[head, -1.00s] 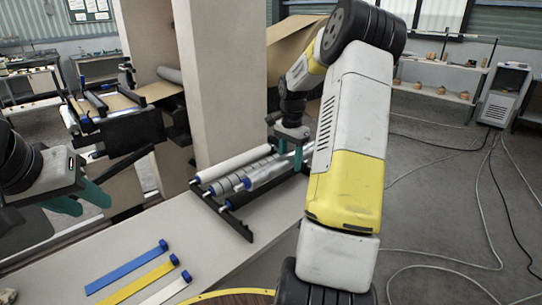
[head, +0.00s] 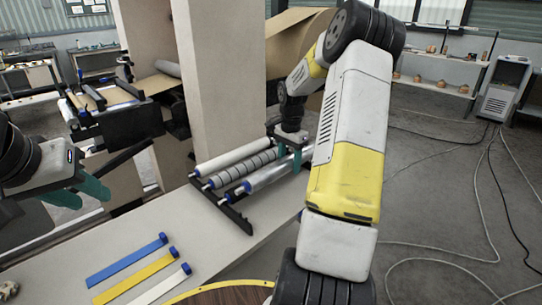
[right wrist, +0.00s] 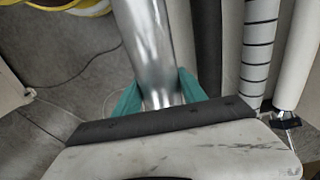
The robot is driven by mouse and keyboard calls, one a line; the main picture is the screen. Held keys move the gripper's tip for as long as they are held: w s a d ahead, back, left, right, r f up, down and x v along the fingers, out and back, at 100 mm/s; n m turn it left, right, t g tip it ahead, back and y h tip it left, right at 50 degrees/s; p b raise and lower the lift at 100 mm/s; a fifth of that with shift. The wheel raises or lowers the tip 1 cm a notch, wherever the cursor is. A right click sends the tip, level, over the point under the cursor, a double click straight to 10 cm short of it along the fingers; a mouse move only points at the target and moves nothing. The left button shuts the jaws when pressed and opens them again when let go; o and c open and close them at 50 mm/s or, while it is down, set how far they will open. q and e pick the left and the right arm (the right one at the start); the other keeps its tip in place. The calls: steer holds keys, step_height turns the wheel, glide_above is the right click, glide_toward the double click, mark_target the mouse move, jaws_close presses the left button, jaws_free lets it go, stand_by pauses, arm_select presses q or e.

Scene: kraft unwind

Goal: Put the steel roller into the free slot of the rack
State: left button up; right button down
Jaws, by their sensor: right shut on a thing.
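The steel roller (head: 268,174), shiny with a blue end cap, is held by my right gripper (head: 292,146) near its far end. In the right wrist view the steel roller (right wrist: 150,45) runs between the teal fingers (right wrist: 160,95), which are shut on it. The black rack (head: 237,220) stands on the pale bench. In it lie a white roller (head: 232,158) at the back and a grey banded roller (head: 236,174) in front of it. The steel roller is over the rack's front side; whether it touches the rack cannot be told. My left gripper (head: 84,196) is empty and open at left.
A dark roller (right wrist: 206,45) lies between the steel and banded rollers in the right wrist view. Blue (head: 125,260), yellow (head: 134,280) and white (head: 160,286) strips lie on the bench. A pale upright post (head: 205,80) stands behind the rack.

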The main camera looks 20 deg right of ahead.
steer(key=shift+a+f, duration=0.1)
steer(key=shift+f, duration=3.3)
steer(key=shift+f, duration=0.25)
steer(key=shift+f, duration=1.5)
steer(key=shift+f, duration=0.3)
steer(key=c, duration=0.6)
jaws_free()
